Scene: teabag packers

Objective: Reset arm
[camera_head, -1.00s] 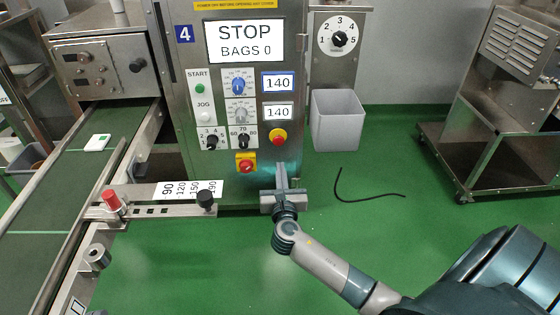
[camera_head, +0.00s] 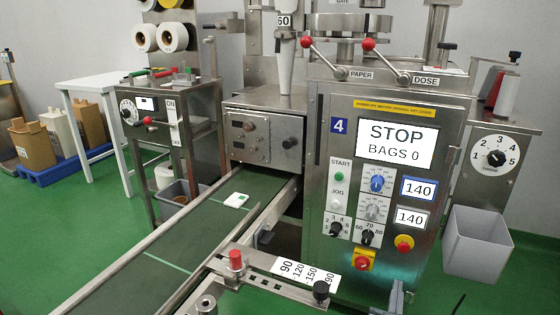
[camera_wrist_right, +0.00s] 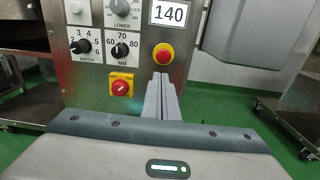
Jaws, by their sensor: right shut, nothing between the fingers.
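My right gripper (camera_head: 396,296) shows only partly at the bottom edge of the head view, in front of the lower part of the packing machine's panel (camera_head: 322,170). Its fingers also show in the right wrist view (camera_wrist_right: 162,97), closed together with nothing between them, below the red and yellow stop button (camera_wrist_right: 163,54). I cannot tell whether they touch the panel. The rest of the right arm is out of the head view. My left gripper is not in view.
A green conveyor (camera_head: 190,236) carries a small white packet (camera_head: 236,200). A grey bin (camera_head: 476,244) hangs at the right. A guide bar with a red knob (camera_head: 235,259) and black knob (camera_head: 321,290) juts out in front. Green floor (camera_head: 515,290) is clear at lower right.

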